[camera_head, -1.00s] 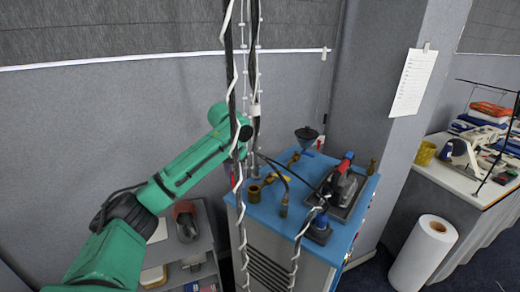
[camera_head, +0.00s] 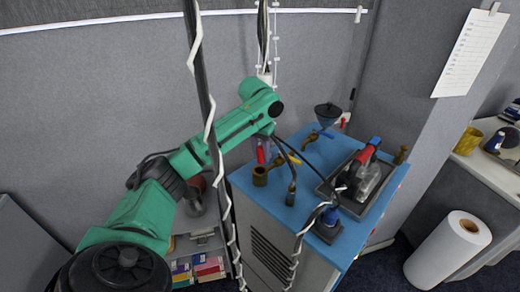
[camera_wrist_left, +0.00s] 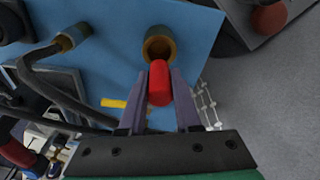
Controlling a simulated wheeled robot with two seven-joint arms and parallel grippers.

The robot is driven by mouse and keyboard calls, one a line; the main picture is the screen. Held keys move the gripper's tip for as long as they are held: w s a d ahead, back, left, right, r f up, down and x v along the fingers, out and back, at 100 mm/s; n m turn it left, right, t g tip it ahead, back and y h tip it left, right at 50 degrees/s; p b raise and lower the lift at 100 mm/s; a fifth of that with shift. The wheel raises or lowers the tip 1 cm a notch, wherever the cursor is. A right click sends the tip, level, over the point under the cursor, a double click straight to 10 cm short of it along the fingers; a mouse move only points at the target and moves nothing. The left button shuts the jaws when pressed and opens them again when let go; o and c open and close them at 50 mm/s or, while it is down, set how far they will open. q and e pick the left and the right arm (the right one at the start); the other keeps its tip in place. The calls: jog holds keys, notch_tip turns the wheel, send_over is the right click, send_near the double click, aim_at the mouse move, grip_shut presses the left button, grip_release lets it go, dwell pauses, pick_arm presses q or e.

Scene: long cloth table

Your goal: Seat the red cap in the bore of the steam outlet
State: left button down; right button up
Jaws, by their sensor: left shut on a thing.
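The red cap (camera_wrist_left: 160,84) is clamped between the two fingers of my left gripper (camera_wrist_left: 159,74) in the left wrist view. The steam outlet (camera_wrist_left: 159,39) is a brass cylinder with an open, dark bore, just beyond the cap's far end. The cap overlaps the bore's near rim in this view; I cannot tell whether they touch. In the head view the outlet (camera_head: 260,177) stands at the left edge of the blue top, and the red cap (camera_head: 261,155) shows just above it, under my left gripper. My right gripper is not in view.
The blue-topped cabinet (camera_head: 310,212) carries an iron (camera_head: 366,168) on a dark tray, a funnel (camera_head: 328,113), brass fittings and black hoses. A strapped pole (camera_head: 207,120) crosses in front of my arm. A white roll (camera_head: 447,250) stands at the right.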

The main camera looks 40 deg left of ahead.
pick_arm(q)
jog(key=shift+f, duration=0.55)
jog(key=shift+s+f, duration=0.15)
jog(key=shift+s, duration=0.45)
jog(key=shift+w+f, duration=0.15)
jog(key=shift+w, duration=0.1)
jog(key=shift+s+r, duration=0.15)
jog(key=shift+r, duration=0.05)
jog(key=shift+f+p, duration=0.15)
jog(key=shift+p, duration=0.25)
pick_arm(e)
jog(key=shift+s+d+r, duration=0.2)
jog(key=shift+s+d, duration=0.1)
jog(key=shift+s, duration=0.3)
